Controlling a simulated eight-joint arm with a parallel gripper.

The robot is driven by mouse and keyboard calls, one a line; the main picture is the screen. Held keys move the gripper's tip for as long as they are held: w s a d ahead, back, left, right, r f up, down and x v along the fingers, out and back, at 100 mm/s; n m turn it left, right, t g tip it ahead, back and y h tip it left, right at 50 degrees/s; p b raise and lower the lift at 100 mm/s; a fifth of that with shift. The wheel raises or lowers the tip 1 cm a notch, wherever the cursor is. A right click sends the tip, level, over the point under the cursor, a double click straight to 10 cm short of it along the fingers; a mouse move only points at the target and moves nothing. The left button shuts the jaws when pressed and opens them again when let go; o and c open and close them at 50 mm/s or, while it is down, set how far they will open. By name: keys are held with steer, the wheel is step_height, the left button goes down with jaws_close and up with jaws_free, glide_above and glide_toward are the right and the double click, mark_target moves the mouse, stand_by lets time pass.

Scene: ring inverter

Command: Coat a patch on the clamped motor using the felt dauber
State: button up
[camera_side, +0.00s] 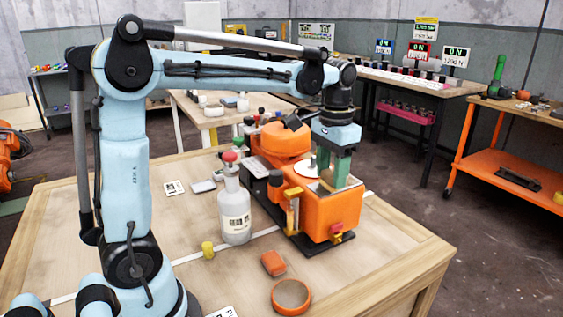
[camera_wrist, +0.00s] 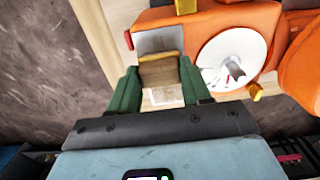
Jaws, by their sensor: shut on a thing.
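My gripper (camera_side: 336,172), with green fingers, is shut on a tan-brown block that looks like the felt dauber (camera_wrist: 160,72). In the wrist view the block sits between both fingers (camera_wrist: 160,88). The orange motor (camera_side: 332,215) stands on a dark base on the table, and my gripper is over its top. The motor also fills the upper part of the wrist view (camera_wrist: 208,22). A greyish patch (camera_wrist: 158,43) shows on it just beyond the dauber. I cannot tell whether the dauber touches the motor.
A white disc (camera_wrist: 235,52) with red marks lies right of the dauber. A white bottle (camera_side: 235,212) with a red cap stands left of the motor. A yellow cylinder (camera_side: 208,250), an orange block (camera_side: 273,262) and an orange ring (camera_side: 291,297) lie in front. The table's right front is clear.

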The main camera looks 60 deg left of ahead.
steer(key=shift+s+a, duration=0.15)
steer(key=shift+s, duration=2.1)
steer(key=shift+w+a, duration=0.2)
steer(key=shift+w, duration=5.9)
steer(key=shift+s+r, duration=0.1)
steer(key=shift+s, duration=6)
step_height(320, 180, up, 8)
steer(key=shift+d, duration=0.1)
